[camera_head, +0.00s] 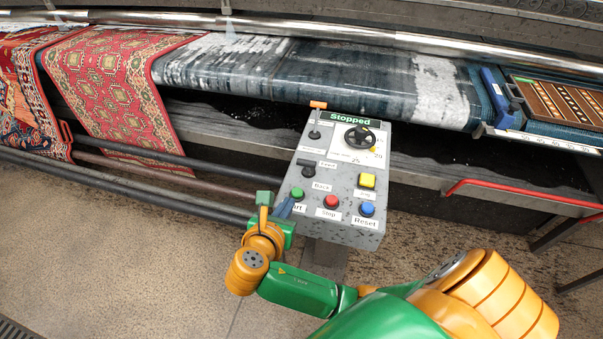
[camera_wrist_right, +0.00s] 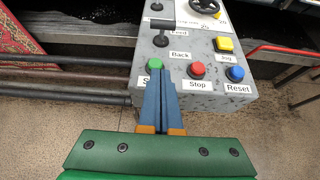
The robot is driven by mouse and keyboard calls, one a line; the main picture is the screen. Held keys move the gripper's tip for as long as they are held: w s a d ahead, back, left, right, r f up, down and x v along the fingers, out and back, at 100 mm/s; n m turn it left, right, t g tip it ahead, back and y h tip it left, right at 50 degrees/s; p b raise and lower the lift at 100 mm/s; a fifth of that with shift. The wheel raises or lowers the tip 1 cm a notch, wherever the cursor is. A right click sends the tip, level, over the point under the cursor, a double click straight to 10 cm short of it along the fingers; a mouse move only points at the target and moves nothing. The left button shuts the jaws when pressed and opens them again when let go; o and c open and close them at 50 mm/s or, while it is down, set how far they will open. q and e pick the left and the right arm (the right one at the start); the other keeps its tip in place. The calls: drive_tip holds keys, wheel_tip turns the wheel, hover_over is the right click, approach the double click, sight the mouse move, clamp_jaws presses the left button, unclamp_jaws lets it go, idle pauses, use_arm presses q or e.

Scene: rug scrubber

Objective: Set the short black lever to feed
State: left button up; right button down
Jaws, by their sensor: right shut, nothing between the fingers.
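The short black lever (camera_head: 308,167) sits on the left side of the grey control panel (camera_head: 344,222), beside the Feed label and above the Back label. In the right wrist view the lever (camera_wrist_right: 161,39) has a round base and a dark bar at its top, near the Feed label (camera_wrist_right: 179,33). I cannot tell which position it is set to. My right gripper (camera_head: 287,206) is shut and empty at the panel's lower left. In the right wrist view its blue fingers (camera_wrist_right: 161,84) are together, just below the green button, covering part of its label. My left gripper is not in view.
Green (camera_head: 297,194), red (camera_head: 331,201), blue (camera_head: 367,209) and yellow (camera_head: 367,181) buttons crowd the panel. A black dial (camera_head: 359,137) and another small black switch (camera_head: 315,134) sit higher, below the "Stopped" display (camera_head: 353,118). Rails (camera_head: 150,186) run left; wet rugs lie behind.

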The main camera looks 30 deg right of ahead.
sight(308, 167)
drive_tip(key=shift+s+r, duration=0.1)
drive_tip(key=shift+r, duration=0.05)
drive_tip(key=b+x, duration=0.1)
drive_tip(key=x, duration=0.8)
drive_tip(key=shift+d+f, duration=0.2)
drive_tip(key=shift+d, duration=0.1)
drive_tip(key=shift+w+d+r, duration=0.25)
drive_tip(key=shift+w+d, duration=0.5)
drive_tip(key=shift+w, duration=0.05)
drive_tip(key=shift+w+d+r, duration=0.3)
drive_tip(key=shift+w+d, duration=0.45)
drive_tip(key=shift+d, duration=0.05)
